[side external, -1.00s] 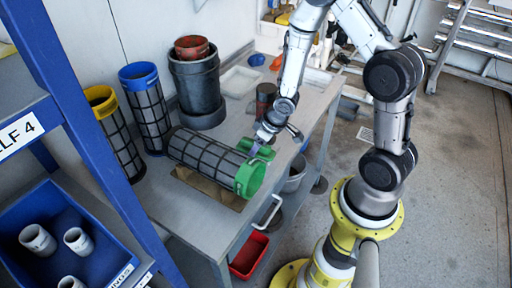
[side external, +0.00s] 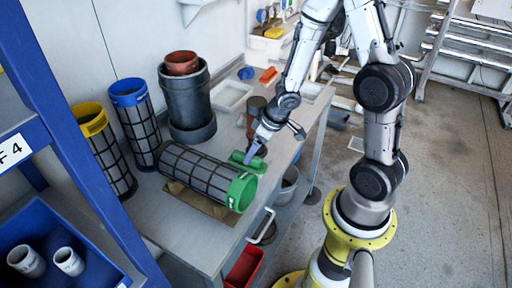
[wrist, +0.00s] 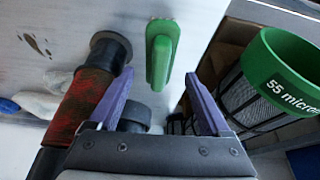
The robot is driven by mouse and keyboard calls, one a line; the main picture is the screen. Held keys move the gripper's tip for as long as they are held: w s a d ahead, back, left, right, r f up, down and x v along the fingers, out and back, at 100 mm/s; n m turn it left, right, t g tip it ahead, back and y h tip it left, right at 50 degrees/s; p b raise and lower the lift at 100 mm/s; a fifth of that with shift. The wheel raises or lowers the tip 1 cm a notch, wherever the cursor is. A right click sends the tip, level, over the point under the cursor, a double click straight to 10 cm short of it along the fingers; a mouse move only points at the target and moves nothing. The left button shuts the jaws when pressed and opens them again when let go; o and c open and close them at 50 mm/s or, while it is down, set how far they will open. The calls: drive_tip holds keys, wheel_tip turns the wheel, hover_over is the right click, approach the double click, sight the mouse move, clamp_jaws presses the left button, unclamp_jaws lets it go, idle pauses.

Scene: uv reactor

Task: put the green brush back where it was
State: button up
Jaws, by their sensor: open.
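The green brush (side external: 255,163) lies on the grey table beside the green-rimmed end of the mesh filter cylinder (side external: 205,174). In the wrist view the brush (wrist: 162,50) shows as a long green block, lying just beyond my fingertips and roughly in line with the gap between them. My gripper (side external: 252,153) has purple fingers and is low over the table close to the brush. In the wrist view its fingers (wrist: 158,82) are spread apart with nothing between them. The brush's underside is hidden.
The cylinder's green rim (wrist: 285,75) is close on the right in the wrist view. A dark red and black cylindrical object (wrist: 92,88) is close on the left.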

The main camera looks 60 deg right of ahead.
drive_tip(key=shift+s+r, duration=0.2)
drive_tip(key=shift+r, duration=0.2)
drive_tip(key=shift+w+a+r, duration=0.1)
drive_tip(key=shift+r, duration=0.05)
wheel_tip(320, 180, up, 12)
drive_tip(key=w+a+t+h, duration=0.1)
drive_tip(key=w+a+t, duration=0.1)
drive_tip(key=w+t, duration=0.1)
wheel_tip(320, 180, up, 8)
drive_tip(key=m+t+h, duration=0.1)
drive_tip(key=t+h, duration=0.1)
hover_over(245, 166)
drive_tip(key=s, duration=0.4)
drive_tip(key=s+a+g+y, duration=0.2)
drive_tip(key=s+a+g, duration=0.2)
drive_tip(key=s, duration=1)
drive_tip(key=shift+a+y, duration=0.3)
drive_tip(key=shift+a, duration=0.25)
